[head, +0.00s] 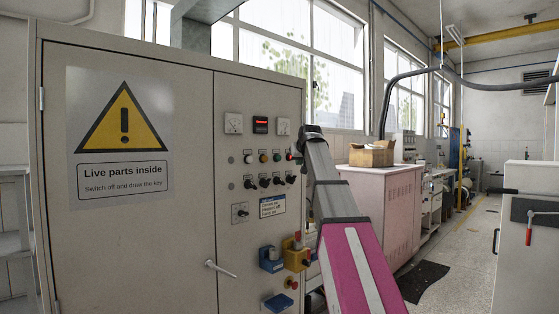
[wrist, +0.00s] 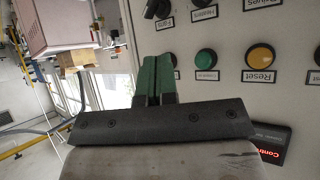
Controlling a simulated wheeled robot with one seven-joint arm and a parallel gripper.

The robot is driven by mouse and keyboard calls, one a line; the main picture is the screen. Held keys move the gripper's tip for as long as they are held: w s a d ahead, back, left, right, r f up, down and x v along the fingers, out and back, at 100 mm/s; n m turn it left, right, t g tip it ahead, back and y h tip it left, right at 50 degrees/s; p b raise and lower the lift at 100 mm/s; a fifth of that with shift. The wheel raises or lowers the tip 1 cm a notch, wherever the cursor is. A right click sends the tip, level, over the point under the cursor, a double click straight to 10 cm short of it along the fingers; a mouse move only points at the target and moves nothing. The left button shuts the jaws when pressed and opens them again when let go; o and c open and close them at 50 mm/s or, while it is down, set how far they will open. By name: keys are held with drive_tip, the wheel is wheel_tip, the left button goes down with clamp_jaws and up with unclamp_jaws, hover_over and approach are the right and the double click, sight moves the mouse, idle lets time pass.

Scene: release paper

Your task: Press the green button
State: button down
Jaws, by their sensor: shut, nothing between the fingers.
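The green button (wrist: 206,58) is round with a dark collar and sits on the cabinet front. A label is below it in the wrist view, where the picture is upside down. In the head view the green button (head: 277,157) sits in a row of buttons, left of my gripper (head: 298,158). My gripper also shows in the wrist view (wrist: 157,58), its two green fingers shut together and empty. The fingertips are to the left of the green button there. Whether they touch the panel I cannot tell.
A yellow-orange button (wrist: 260,55) labelled Reset is beside the green one. Another button is mostly hidden behind my fingers. Black knobs (head: 265,183) form a row below the buttons, and padlock-like blue and yellow boxes (head: 296,256) stick out lower down.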

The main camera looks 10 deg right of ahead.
drive_tip(key=w+a, duration=0.5)
drive_tip(key=w, duration=0.1)
drive_tip(key=shift+w, duration=0.4)
drive_tip(key=shift+w, duration=0.1)
idle(1.8)
drive_tip(key=shift+w+a, duration=0.2)
drive_tip(key=shift+w, duration=0.05)
drive_tip(key=shift+w+a, duration=0.3)
drive_tip(key=shift+w, duration=0.05)
idle(1.0)
drive_tip(key=shift+s+d, duration=0.5)
drive_tip(key=shift+s, duration=0.25)
drive_tip(key=shift+d, duration=0.1)
drive_tip(key=s+d, duration=0.1)
drive_tip(key=s, duration=0.1)
drive_tip(key=s+d, duration=0.1)
drive_tip(key=s, duration=0.1)
drive_tip(key=shift+d, duration=0.4)
